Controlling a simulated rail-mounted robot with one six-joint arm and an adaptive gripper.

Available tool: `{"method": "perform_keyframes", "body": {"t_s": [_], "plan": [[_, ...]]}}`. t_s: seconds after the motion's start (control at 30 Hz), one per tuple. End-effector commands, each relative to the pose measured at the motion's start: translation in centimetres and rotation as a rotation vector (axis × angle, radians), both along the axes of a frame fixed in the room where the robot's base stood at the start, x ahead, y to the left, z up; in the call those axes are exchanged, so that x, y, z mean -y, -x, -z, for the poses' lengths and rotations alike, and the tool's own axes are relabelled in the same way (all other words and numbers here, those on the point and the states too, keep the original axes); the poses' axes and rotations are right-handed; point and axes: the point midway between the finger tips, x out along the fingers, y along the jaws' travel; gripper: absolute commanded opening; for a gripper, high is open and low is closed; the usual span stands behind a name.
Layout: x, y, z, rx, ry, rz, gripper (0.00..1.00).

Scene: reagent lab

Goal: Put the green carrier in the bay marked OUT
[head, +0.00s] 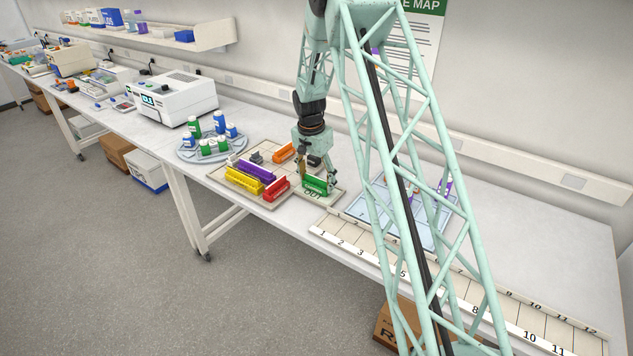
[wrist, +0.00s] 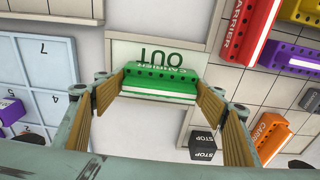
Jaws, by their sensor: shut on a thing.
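The green carrier (head: 315,184) is at the bay marked OUT (head: 313,194), at the right end of the carrier tray. In the wrist view the green carrier (wrist: 158,84) lies between the two tan finger pads of my gripper (wrist: 160,92), which is shut on it at its ends. The OUT lettering (wrist: 161,56) shows just beyond the carrier, partly covered by it. Whether the carrier rests on the bay floor or hangs slightly above it, I cannot tell. In the head view my gripper (head: 318,178) reaches down over the bay.
Red (head: 276,189), yellow (head: 244,180), purple (head: 257,171) and orange (head: 284,152) carriers sit on the gridded tray to the left. A dark STOP block (wrist: 202,145) is near my gripper. A blue numbered tray (wrist: 38,72) lies on the other side. A numbered strip (head: 345,243) runs along the front.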

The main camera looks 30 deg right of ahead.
Motion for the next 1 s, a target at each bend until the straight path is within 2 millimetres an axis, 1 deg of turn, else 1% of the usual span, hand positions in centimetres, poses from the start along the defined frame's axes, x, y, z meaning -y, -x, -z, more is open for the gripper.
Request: {"method": "perform_keyframes", "body": {"t_s": [0.1, 0.13, 0.27, 0.3, 0.77, 0.87, 1.0], "plan": [[0.0, 0.0, 0.3, 0.000, 0.000, 0.000, 0.53], [0.0, 0.0, 0.3, 0.000, 0.000, 0.000, 0.65], [0.0, 0.0, 0.3, 0.000, 0.000, 0.000, 0.77], [0.0, 0.0, 0.2, 0.000, 0.000, 0.000, 0.78], [0.0, 0.0, 0.0, 0.000, 0.000, 0.000, 0.78], [0.0, 0.0, -0.4, 0.001, 0.000, 0.000, 0.78], [-0.1, 0.0, -1.6, 0.001, 0.000, 0.000, 0.78]]}}
